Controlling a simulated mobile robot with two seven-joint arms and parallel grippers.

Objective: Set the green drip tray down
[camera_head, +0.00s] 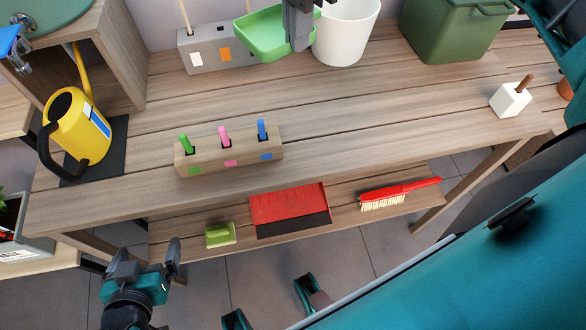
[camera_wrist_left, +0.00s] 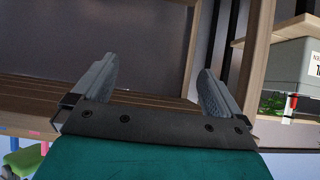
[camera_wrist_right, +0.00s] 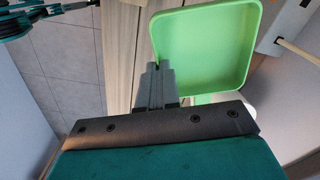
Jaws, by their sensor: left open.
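The green drip tray (camera_head: 262,38) is at the top of the head view, over the back of the wooden bench beside a white bucket (camera_head: 346,32). My right gripper (camera_head: 300,42) is shut on the tray's edge. The right wrist view shows the empty inside of the tray (camera_wrist_right: 208,42) past my closed fingers (camera_wrist_right: 158,75). The head view does not clearly show whether the tray touches anything below. My left gripper (camera_head: 147,252) is open and empty, low in front of the bench. Its spread fingers show in the left wrist view (camera_wrist_left: 160,75).
A grey block (camera_head: 202,55) stands by the tray. A green bin (camera_head: 452,30) is at back right, a white block (camera_head: 511,99) at right. A wooden holder with coloured pegs (camera_head: 228,158) and a yellow watering can (camera_head: 80,128) stand further left. Bench middle is clear.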

